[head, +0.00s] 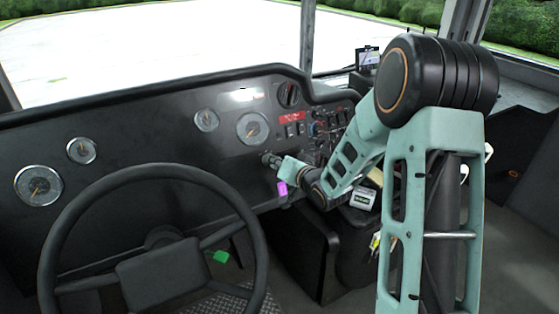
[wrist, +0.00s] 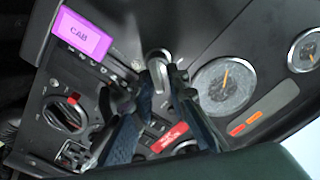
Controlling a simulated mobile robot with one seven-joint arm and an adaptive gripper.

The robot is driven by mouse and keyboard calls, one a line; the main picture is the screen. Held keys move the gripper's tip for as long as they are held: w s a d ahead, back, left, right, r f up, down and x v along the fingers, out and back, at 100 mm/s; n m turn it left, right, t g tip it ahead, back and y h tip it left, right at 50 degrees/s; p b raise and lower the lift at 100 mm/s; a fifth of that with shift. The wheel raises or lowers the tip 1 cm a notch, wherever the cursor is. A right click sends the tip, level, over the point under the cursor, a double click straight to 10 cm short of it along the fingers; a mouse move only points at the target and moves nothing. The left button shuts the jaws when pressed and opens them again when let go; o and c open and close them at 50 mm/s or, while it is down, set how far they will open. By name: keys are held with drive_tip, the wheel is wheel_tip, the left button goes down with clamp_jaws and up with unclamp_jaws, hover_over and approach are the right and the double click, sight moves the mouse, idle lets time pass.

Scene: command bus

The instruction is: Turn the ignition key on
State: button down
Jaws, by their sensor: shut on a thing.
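The ignition key (wrist: 158,62) shows in the wrist view as a small silvery piece at the dark dashboard panel. My gripper (wrist: 161,78) has its two dark fingers closed around it, one on each side. A purple tag marked CAB (wrist: 82,37) hangs beside the key, to the left in the wrist view. In the head view my gripper (head: 268,159) reaches the dashboard right of the steering wheel, with the purple tag (head: 282,188) just below it. The key itself is hidden by the gripper there, and its turn angle cannot be told.
The steering wheel (head: 160,170) stands left of my gripper. Round gauges (head: 253,128) and a switch panel with a red label (head: 292,116) lie close around it. A grey box device (head: 363,198) sits right of my wrist. A green tag (head: 221,257) is low behind the wheel.

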drive_tip(key=shift+s+f, duration=0.1)
drive_tip(key=shift+f, duration=0.05)
drive_tip(key=c, duration=2.1)
unclamp_jaws()
drive_tip(key=v, duration=1.2)
